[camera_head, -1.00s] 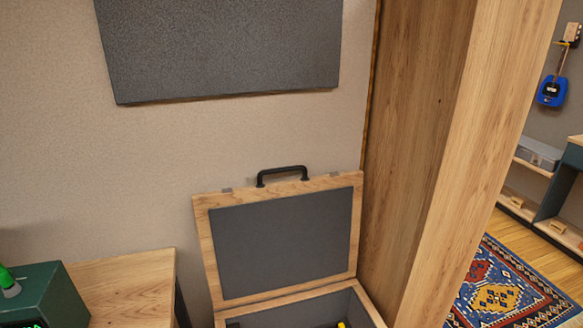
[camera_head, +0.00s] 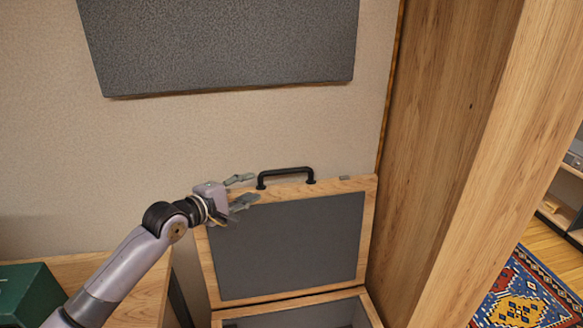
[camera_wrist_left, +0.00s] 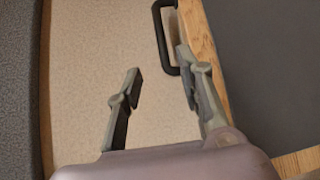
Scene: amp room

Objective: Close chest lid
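The chest lid (camera_head: 285,247) stands open, tilted up near the wall, with a wooden frame and a dark grey inner panel. A black handle (camera_head: 286,176) sits on its top edge. The chest box (camera_head: 300,316) shows below, cut off by the frame. My left gripper (camera_head: 246,190) is open at the lid's upper left corner, just left of the handle. In the left wrist view its two fingers (camera_wrist_left: 160,85) are spread with nothing between them, and the handle (camera_wrist_left: 163,38) lies just beyond the right finger. My right gripper is not in view.
A wooden post (camera_head: 450,170) stands close to the lid's right side. A dark panel (camera_head: 220,45) hangs on the wall above. A wooden cabinet top (camera_head: 135,300) with a green box (camera_head: 30,296) is at left. A patterned rug (camera_head: 520,295) lies at right.

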